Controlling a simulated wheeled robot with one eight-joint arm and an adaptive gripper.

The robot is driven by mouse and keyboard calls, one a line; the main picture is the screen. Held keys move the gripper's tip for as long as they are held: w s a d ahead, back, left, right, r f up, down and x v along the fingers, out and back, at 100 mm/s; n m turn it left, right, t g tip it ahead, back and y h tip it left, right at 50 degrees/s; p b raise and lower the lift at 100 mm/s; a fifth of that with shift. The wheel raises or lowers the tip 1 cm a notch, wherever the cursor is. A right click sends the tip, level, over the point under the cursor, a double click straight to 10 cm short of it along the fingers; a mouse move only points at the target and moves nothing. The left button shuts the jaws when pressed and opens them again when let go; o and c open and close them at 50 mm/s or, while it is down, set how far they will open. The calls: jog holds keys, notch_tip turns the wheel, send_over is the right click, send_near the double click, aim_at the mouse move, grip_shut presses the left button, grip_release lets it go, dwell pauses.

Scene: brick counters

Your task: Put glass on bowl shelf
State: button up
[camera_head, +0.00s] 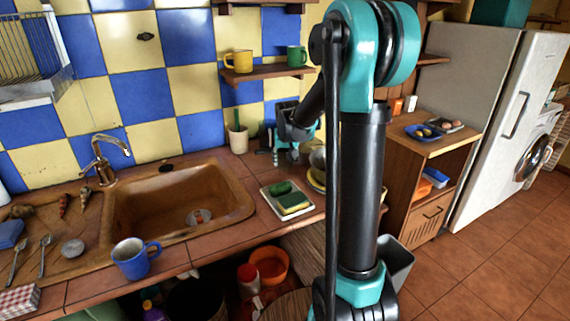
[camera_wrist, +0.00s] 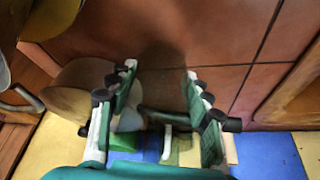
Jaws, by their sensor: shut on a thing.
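My gripper (camera_head: 285,155) is at the back of the counter, low below the mug shelf. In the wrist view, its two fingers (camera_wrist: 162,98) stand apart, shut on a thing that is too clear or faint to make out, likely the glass. No other glass is plain in view. A wall shelf (camera_head: 262,76) holds a yellow mug (camera_head: 239,62) and a green mug (camera_head: 296,56). Parts of more shelves show above it and behind my arm. No bowl shows on them, so I cannot tell which is the bowl shelf.
A white pot (camera_head: 237,140) stands left of my gripper. A tray with a green sponge (camera_head: 293,202) lies in front. The sink (camera_head: 175,205) and a blue mug (camera_head: 131,259) are further left. A yellow dish (camera_head: 316,184) sits partly behind my arm.

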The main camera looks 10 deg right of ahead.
jog(key=shift+f, duration=0.8)
jog(key=shift+f, duration=0.1)
jog(key=o, duration=1.2)
jog(key=shift+o, duration=0.2)
